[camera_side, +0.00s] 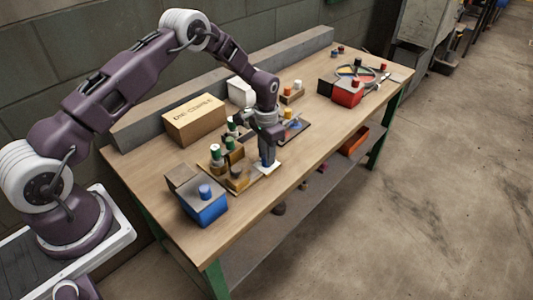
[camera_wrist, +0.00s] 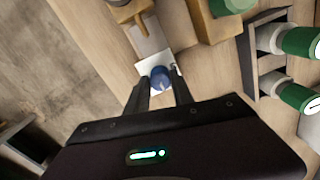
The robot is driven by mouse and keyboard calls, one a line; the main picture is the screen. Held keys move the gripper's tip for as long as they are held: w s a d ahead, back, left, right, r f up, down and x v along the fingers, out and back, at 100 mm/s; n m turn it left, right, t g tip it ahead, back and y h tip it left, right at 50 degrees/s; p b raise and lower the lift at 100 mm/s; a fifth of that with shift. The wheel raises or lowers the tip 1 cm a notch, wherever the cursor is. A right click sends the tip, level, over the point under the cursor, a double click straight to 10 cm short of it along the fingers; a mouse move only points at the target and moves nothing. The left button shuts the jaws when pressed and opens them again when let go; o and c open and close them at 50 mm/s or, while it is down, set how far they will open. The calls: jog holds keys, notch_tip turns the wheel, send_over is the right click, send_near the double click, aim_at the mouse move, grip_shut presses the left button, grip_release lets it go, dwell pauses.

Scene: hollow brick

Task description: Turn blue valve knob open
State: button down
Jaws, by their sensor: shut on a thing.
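My gripper (camera_side: 267,157) points down near the front edge of the workbench. It is shut on a small round blue knob (camera_wrist: 160,78), with one finger on each side of it in the wrist view. The knob stands on a white plate (camera_wrist: 150,66), whose corner also shows in the side view (camera_side: 271,167). In the side view the gripper hides most of the knob, and I cannot tell how far it is turned.
A blue box with a blue cap (camera_side: 206,208) stands at the near left. Green-capped bottles (camera_side: 215,153) stand close left of the gripper. A cardboard box (camera_side: 195,121) is behind. A red box (camera_side: 347,94) stands to the right. The front right bench top is clear.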

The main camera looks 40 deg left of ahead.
dwell(0.3)
jog(key=c, duration=1.1)
grip_release()
notch_tip(320, 180, up, 8)
jog(key=shift+f, duration=0.25)
jog(key=s+d+r+t, duration=0.1)
jog(key=s+r, duration=0.4)
jog(key=r, duration=0.3)
jog(key=s+d+r+n+t, duration=0.1)
jog(key=s+r, duration=0.3)
jog(key=r, duration=0.5)
jog(key=s+d+r+t, duration=0.1)
jog(key=s+r, duration=0.4)
jog(key=r, duration=0.3)
jog(key=s+d+r+t, duration=0.1)
jog(key=s, duration=0.9)
jog(key=s+d+r+n+t, duration=0.1)
jog(key=s, duration=0.9)
jog(key=shift+s+r+t, duration=0.15)
jog(key=shift+s+t, duration=0.15)
jog(key=shift+s, duration=0.1)
